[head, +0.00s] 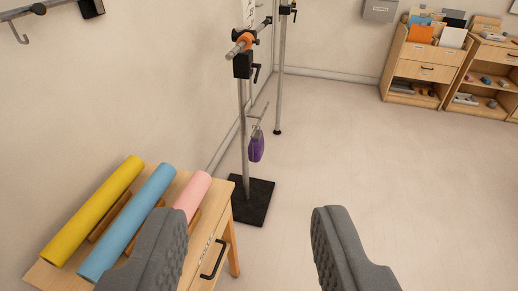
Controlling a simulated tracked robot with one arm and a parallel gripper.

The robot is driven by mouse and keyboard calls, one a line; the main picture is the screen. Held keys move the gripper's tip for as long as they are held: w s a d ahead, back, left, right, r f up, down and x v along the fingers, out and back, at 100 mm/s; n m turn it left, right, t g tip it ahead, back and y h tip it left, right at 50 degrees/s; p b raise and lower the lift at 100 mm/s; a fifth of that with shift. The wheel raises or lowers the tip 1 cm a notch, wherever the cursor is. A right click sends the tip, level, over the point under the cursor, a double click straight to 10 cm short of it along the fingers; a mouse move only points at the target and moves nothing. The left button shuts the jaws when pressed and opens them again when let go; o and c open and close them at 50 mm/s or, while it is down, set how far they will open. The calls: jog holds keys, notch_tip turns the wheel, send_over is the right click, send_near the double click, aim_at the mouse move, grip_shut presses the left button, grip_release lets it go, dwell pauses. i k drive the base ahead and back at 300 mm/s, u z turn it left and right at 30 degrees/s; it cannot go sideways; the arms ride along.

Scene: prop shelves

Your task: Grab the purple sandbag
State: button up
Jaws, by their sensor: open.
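The purple sandbag (257,146) hangs from a small hook on a metal stand (244,140), a little above the stand's black base plate (252,200). My gripper (247,232) is open and empty in the foreground. Its two grey padded fingers stand wide apart at the bottom of the view, and the sandbag shows above the gap between them, not touching either.
A wooden table (225,240) at lower left holds yellow (95,210), blue (128,222) and pink (192,195) rolls; my left finger overlaps it in view. A second pole (281,70) stands behind. Wooden shelves (425,55) are at upper right. The floor (370,160) at right is clear.

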aim_at(257, 147)
jog(key=u, duration=0.05)
jog(key=k, duration=0.65)
jog(key=z, duration=0.45)
jog(key=i, duration=1)
jog(key=z, duration=0.55)
jog(key=i, duration=1.3)
jog(key=u, duration=0.75)
jog(key=i, duration=1.05)
jog(key=u, duration=0.75)
jog(key=k, duration=0.75)
jog(key=u, duration=0.4)
jog(key=i, duration=0.2)
jog(key=z, duration=0.25)
